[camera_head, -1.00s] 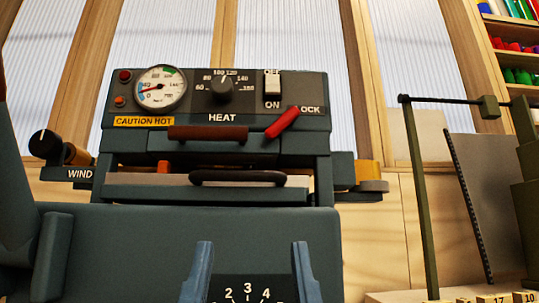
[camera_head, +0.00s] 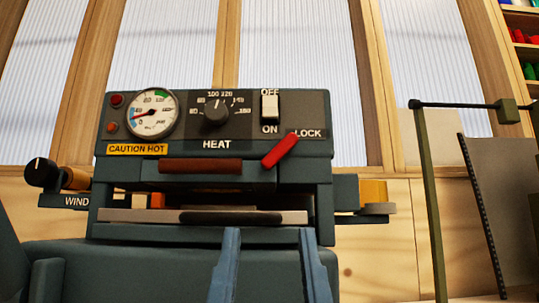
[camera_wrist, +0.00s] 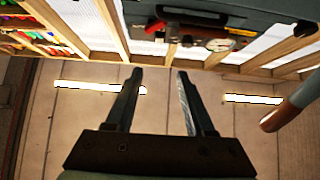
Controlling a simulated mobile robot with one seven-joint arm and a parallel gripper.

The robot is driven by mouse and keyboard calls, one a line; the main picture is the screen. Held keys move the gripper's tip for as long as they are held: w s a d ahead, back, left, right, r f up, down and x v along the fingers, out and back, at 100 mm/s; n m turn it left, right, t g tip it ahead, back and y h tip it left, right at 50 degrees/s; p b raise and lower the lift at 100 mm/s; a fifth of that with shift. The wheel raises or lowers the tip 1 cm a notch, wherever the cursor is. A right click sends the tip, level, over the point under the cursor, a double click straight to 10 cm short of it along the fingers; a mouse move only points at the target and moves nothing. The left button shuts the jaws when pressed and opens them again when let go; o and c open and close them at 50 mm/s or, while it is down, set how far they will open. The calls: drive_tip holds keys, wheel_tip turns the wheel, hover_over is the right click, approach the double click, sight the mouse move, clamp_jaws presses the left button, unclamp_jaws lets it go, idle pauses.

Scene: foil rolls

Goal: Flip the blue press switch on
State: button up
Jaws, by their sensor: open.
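The blue-grey press (camera_head: 322,170) stands ahead in the head view. Its white rocker switch (camera_head: 270,107) is at the upper right of the front panel, with OFF above it and ON below. Which side is pressed in I cannot tell. My gripper (camera_head: 269,235) is open and empty, pointing up, below the switch and apart from it in the picture. In the wrist view my gripper (camera_wrist: 159,72) has nothing between its fingers. The press (camera_wrist: 260,14) shows upside down at the top there, beyond the fingertips.
A red LOCK lever (camera_head: 280,150) sits just below and right of the switch. A heat knob (camera_head: 216,112) and a gauge (camera_head: 151,113) are left of it. A brown handle (camera_head: 200,166) runs below. A green post (camera_head: 430,200) stands to the right.

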drive_tip(key=shift+w+r+p, duration=0.1)
drive_tip(key=shift+r+p, duration=0.3)
drive_tip(key=shift+p, duration=0.1)
drive_tip(key=shift+c, duration=1.1)
drive_tip(key=r+p, duration=0.1)
drive_tip(key=p, duration=0.1)
drive_tip(key=w+r+n+p, duration=0.1)
drive_tip(key=shift+g+p, duration=0.35)
drive_tip(key=shift+g, duration=0.05)
drive_tip(key=c, duration=0.5)
drive_tip(key=w+r+n+p, duration=0.1)
drive_tip(key=p, duration=0.3)
drive_tip(key=w+r+n+g+p, duration=0.1)
drive_tip(key=r+p, duration=0.1)
drive_tip(key=p, duration=0.2)
drive_tip(key=w+r+n+g+p, duration=0.1)
drive_tip(key=n+p, duration=0.1)
drive_tip(key=p, duration=0.2)
drive_tip(key=shift+w+d+r, duration=0.2)
drive_tip(key=shift+d+r, duration=0.05)
drive_tip(key=shift+r, duration=0.1)
clamp_jaws()
wheel_tip(320, 180, up, 18)
drive_tip(key=s+n+g+p, duration=0.2)
drive_tip(key=n+g+p, duration=0.8)
drive_tip(key=p, duration=4.1)
drive_tip(key=n, duration=0.3)
drive_tip(key=shift+s+a+f+g, duration=0.15)
drive_tip(key=shift+s+a+g, duration=0.05)
drive_tip(key=shift+s+g, duration=0.2)
